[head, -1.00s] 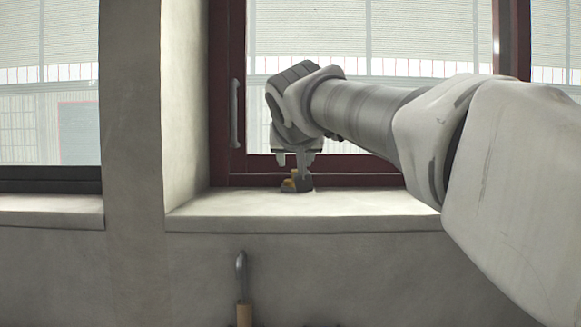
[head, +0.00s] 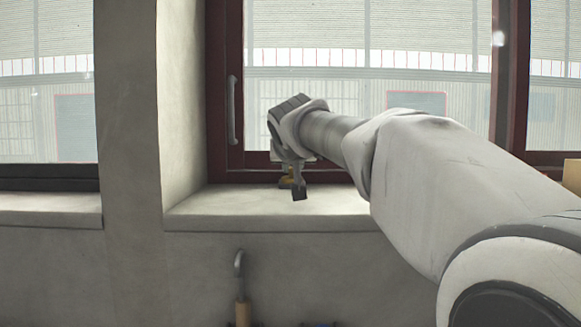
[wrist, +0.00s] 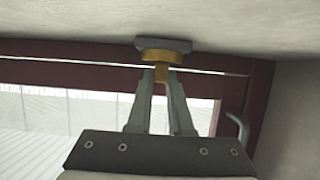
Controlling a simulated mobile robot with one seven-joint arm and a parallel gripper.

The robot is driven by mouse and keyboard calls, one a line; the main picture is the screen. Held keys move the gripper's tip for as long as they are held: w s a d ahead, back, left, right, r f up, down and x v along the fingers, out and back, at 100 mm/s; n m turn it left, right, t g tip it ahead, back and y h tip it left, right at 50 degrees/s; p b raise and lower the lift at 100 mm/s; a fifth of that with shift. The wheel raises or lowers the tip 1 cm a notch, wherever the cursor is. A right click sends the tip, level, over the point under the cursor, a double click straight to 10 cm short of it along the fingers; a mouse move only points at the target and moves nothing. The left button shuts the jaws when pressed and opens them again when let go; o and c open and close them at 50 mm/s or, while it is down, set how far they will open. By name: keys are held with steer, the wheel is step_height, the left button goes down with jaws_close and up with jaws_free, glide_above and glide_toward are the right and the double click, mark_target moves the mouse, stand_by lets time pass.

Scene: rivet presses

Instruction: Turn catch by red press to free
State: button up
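The catch (wrist: 163,55) is a brass-coloured round piece with a short tab, on a grey base plate, set against the dark red window frame. In the head view the catch (head: 286,181) sits on the sill at the foot of the frame, partly hidden by my gripper (head: 293,186). In the wrist view my gripper (wrist: 162,77) has a finger on each side of the tab, and the tips appear closed against it. The small contact faces are hard to make out. No red press can be picked out.
The concrete sill (head: 270,212) is clear around the catch. A grey window handle (head: 233,110) is to the left on the frame. A hooked grey rod with a wooden grip (head: 242,312) stands below the sill. A wooden-coloured block (head: 572,176) shows at the right edge.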

jaws_close()
